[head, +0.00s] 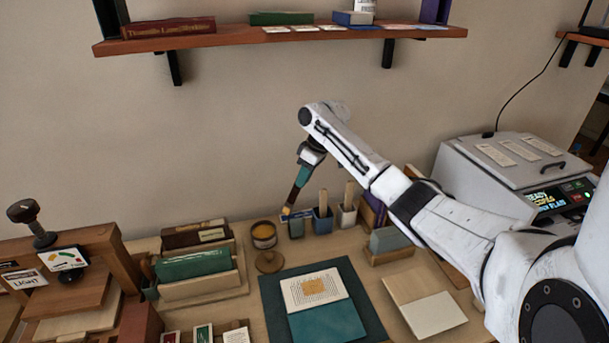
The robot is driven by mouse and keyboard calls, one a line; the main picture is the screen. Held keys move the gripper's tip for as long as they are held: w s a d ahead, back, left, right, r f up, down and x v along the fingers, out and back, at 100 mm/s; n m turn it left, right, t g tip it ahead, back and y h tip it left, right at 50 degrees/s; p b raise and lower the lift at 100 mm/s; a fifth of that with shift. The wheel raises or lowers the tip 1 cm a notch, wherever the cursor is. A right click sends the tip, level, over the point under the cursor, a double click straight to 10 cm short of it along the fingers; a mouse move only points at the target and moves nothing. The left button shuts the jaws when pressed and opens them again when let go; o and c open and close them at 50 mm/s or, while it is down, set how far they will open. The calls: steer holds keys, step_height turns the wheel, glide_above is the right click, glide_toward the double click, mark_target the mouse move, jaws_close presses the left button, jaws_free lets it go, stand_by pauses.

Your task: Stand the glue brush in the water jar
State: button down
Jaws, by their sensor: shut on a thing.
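My gripper (304,172), at the end of my white arm, points down and is shut on the glue brush (294,195). The brush is slim and brown with a pale orange lower tip, and it hangs tilted, tip down and to the left. Its upper part is hidden in the gripper. In the picture the tip appears just above a small dark bluish container (296,229); I cannot tell whether they touch. A round amber jar (263,235) stands just left of it. No readable label shows which container is the water jar.
Two small pots (323,224) with upright wooden sticks stand to the right. A teal mat (366,306) with a booklet lies in front. Book racks (205,292) stand left, and a grey machine (465,165) stands right. A wall shelf (235,39) hangs above.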

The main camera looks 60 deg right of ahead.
steer(key=shift+f, duration=0.45)
steer(key=c, duration=1)
jaws_free()
steer(key=shift+r, duration=0.1)
steer(key=shift+r, duration=0.35)
steer(key=b+v, duration=0.1)
steer(key=v, duration=1.1)
steer(key=shift+d, duration=0.1)
